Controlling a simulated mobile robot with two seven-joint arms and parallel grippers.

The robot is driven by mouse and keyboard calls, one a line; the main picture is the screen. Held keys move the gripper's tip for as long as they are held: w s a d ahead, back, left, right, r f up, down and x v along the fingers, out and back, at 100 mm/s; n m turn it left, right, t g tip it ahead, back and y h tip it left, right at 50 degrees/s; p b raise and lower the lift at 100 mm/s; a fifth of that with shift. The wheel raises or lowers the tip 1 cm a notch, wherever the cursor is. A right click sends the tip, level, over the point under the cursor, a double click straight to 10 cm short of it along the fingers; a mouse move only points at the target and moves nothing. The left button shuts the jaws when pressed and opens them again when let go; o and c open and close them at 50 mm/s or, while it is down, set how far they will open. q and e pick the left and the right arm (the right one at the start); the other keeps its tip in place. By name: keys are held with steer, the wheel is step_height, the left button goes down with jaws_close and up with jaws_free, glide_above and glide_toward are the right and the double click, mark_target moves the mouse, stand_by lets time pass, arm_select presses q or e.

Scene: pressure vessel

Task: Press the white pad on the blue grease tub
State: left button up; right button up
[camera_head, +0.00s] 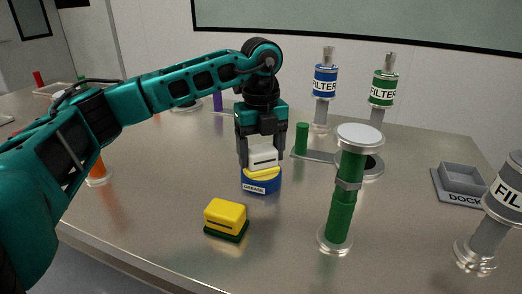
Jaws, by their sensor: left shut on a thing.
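My left gripper (262,152) points down above the tub and is shut on the white pad, one finger on each side. Whether the pad presses on the yellow or only touches it, I cannot tell. My right gripper is not in view.
A yellow block on a green base (226,217) lies in front of the tub. A green column (343,200) with a white cap stands to the right. Blue (324,82) and green (383,90) filters stand behind. A grey dock (462,182) is at the right.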

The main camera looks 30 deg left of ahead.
mark_target(261, 148)
arm_select(q)
step_height(261, 148, up, 7)
steer(key=p, duration=0.6)
steer(key=shift+f, duration=0.1)
stand_by(0.8)
